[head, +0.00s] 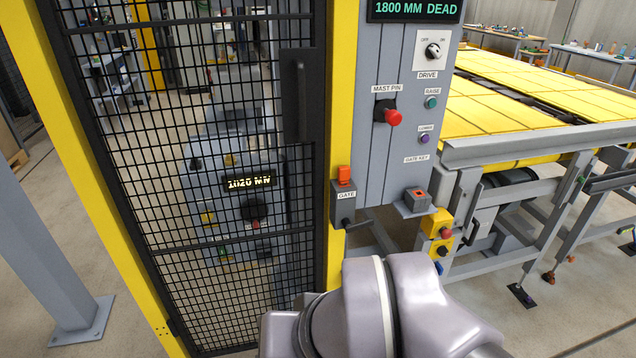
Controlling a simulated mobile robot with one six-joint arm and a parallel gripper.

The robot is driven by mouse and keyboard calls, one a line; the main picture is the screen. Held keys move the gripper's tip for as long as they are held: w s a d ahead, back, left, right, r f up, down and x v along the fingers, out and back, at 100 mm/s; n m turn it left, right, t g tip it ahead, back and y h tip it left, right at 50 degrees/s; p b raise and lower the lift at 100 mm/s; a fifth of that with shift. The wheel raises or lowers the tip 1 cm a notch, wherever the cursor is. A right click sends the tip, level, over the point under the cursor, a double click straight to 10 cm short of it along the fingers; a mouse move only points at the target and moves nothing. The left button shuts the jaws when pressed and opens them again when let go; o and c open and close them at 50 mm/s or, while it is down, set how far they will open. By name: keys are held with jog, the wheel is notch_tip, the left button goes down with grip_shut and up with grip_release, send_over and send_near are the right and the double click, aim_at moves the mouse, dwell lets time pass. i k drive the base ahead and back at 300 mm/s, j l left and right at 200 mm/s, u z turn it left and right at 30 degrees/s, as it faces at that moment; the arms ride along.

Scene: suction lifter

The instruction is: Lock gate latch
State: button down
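The gate (225,155), a black mesh panel in a black frame, stands at left beside a yellow post (342,100) and looks closed. A grey latch box (347,207) labelled GATE sits low at the post's right side. An orange block (344,175) is on its top and a black lever or knob (348,223) is at its lower end. I cannot tell from here whether the latch is locked. A grey gate key holder (417,205) with an orange-red part sits to the right of it. My arm link fills the bottom middle; my gripper is out of view.
The grey control panel (385,60) carries a drive switch (432,52), a red mast pin knob (393,117), and green and purple buttons. A yellow-topped lift table (520,90) stands at right. A grey column (40,210) stands at left.

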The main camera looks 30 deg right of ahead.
aim_at(347, 225)
jog(key=i+z, duration=0.15)
jog(key=z, duration=0.9)
